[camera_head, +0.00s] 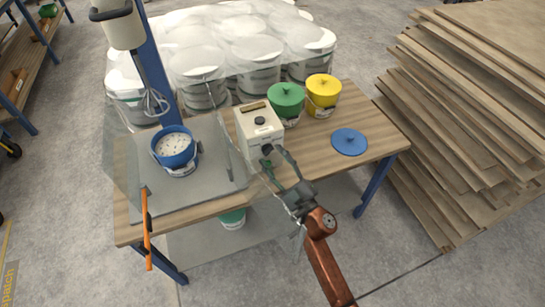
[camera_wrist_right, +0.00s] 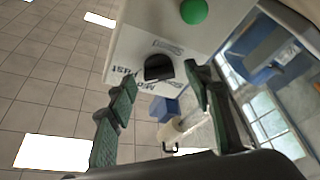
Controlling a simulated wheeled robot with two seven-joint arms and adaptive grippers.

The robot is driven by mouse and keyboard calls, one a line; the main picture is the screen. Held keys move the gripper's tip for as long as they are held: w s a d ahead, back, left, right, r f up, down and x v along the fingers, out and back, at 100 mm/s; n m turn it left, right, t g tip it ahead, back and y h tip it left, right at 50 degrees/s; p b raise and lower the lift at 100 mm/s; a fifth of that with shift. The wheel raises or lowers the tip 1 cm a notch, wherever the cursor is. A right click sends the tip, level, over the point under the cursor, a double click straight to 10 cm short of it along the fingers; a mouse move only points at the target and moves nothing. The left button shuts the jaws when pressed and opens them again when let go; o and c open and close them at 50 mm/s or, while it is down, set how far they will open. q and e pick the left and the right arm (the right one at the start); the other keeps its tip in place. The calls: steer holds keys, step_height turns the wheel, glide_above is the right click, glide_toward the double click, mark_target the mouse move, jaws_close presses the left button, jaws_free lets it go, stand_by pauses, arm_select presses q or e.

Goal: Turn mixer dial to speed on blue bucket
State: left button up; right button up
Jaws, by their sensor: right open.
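The beige mixer control box (camera_head: 258,130) stands on the table right of the blue bucket (camera_head: 172,158). The box's black dial (camera_wrist_right: 158,68) shows in the right wrist view, with partly legible "Fast" and "Med" lettering near it and a green button (camera_wrist_right: 194,11) beyond. My right gripper (camera_head: 274,158) is open at the front of the box. In the right wrist view its fingers (camera_wrist_right: 160,80) lie either side of the dial, which looks clear of them. The blue bucket holds pale, speckled contents and stands below the mixer whisk (camera_head: 156,103). My left gripper is not in view.
Green (camera_head: 286,100) and yellow (camera_head: 323,94) buckets stand behind the box. A blue lid (camera_head: 349,141) lies at the table's right. A clear guard (camera_head: 122,150) and an orange bar (camera_head: 147,230) are at the left. White buckets and stacked boards surround the table.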

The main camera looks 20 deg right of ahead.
steer(key=shift+w+a+r, duration=0.15)
steer(key=shift+w, duration=0.2)
steer(key=shift+c, duration=0.2)
steer(key=c, duration=1.1)
